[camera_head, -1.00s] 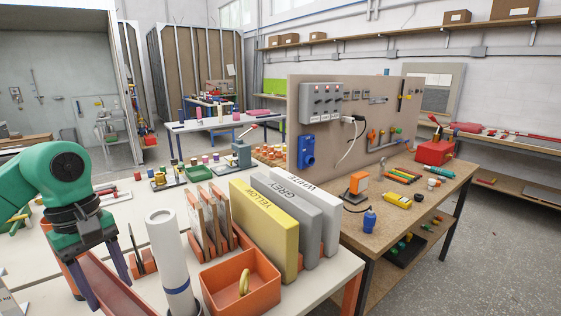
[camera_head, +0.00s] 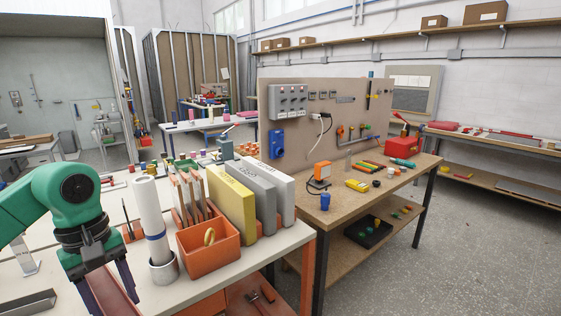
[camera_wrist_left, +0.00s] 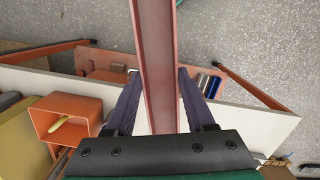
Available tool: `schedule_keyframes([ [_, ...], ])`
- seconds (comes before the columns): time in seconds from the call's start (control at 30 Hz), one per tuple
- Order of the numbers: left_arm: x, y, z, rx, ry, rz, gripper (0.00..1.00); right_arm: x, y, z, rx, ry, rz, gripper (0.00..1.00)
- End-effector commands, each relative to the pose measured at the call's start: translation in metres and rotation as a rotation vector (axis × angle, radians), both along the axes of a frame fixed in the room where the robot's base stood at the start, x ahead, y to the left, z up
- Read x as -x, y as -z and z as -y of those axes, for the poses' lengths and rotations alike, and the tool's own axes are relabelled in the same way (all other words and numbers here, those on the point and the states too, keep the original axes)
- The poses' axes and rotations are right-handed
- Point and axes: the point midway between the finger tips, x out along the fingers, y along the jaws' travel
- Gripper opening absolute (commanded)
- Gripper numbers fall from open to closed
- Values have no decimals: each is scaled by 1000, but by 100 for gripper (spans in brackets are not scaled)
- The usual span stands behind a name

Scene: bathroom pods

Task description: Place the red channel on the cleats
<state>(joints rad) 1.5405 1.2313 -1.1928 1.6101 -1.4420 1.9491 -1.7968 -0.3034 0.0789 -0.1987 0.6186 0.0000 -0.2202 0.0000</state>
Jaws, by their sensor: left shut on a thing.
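My left gripper (camera_head: 108,287) is at the lower left of the head view, above the front edge of the white table (camera_head: 240,262). It is shut on the red channel (camera_head: 117,295), a long, dull red, U-shaped profile. Only a short part of it shows in the head view before the bottom edge cuts it off. In the left wrist view the channel (camera_wrist_left: 158,50) runs from between the fingers (camera_wrist_left: 157,85) up past the top edge, over the table edge and grey floor. I cannot make out the cleats. My right gripper is not in view.
An orange bin (camera_head: 205,267), a white roll in a metal cup (camera_head: 163,268) and yellow, grey and white binders (camera_head: 235,205) stand on the table. A wooden workbench (camera_head: 400,190) with a pegboard stands to the right. Open floor (camera_head: 460,250) lies at the right, before a wall bench (camera_head: 520,148).

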Motion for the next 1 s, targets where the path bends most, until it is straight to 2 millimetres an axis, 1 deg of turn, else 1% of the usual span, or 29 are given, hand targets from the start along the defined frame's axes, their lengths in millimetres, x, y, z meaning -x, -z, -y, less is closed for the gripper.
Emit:
schedule_keyframes([
  [0.03, 2, 11, 5, -1, 39, -5, 0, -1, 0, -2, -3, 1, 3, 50],
  [0.17, 5, 39, 20, -1, 161, -7, 0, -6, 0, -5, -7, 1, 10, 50],
  [0.27, 9, 65, 34, -1, 276, -8, 0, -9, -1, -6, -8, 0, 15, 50],
  [0.37, 13, 94, 50, -1, 406, -9, 0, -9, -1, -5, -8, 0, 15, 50],
  [0.6, 24, 182, 97, 0, 789, -8, 0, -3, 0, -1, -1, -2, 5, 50],
  [0.7, 26, 206, 109, -2, 896, -6, 0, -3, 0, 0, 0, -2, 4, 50],
  [0.77, 27, 214, 113, -4, 935, -4, 0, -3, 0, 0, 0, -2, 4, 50],
  [1.0, 26, 212, 111, -5, 927, -5, 0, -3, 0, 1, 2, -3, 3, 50],
])
